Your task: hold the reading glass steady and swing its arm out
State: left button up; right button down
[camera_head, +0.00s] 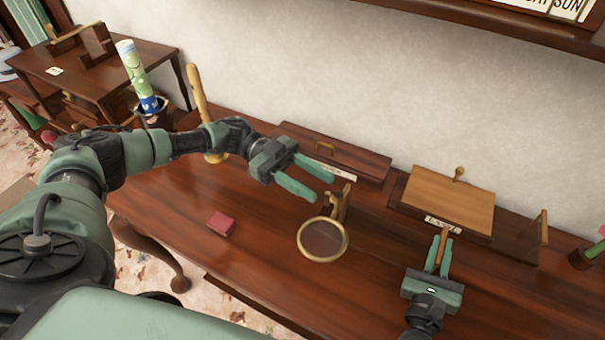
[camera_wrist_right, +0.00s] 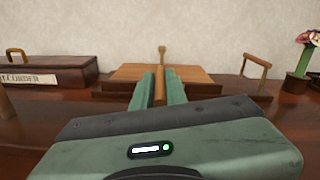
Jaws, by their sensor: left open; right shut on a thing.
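The reading glass is a round lens in a brass rim (camera_head: 323,240), low over the desk's middle in the head view. Its brass stand (camera_head: 338,203) rises just behind the lens. My left gripper (camera_head: 323,188) is open and empty, its fingertips just up and left of the stand; I cannot tell whether they touch it. My right gripper (camera_head: 441,243) is to the right of the glass, apart from it, and shut on a thin wooden rod (camera_head: 441,240). The rod also shows between the fingers in the right wrist view (camera_wrist_right: 159,88). The fingers hide its lower part.
A dark recorder box (camera_head: 335,152) and a wood-topped box (camera_head: 448,198) stand along the back of the desk. A small red book (camera_head: 221,223) lies at the left. A flowerpot (camera_wrist_right: 297,88) stands at the right. The desk's front middle is bare.

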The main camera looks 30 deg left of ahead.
pick_arm(q)
jog(key=shift+w+a, duration=0.15)
jog(key=shift+a, duration=0.7)
jog(key=shift+w+a, duration=0.15)
jog(key=shift+a, duration=0.65)
pick_arm(e)
jog(key=shift+a, duration=0.1)
jog(key=c, duration=1.3)
grip_release()
jog(key=shift+c, duration=0.2)
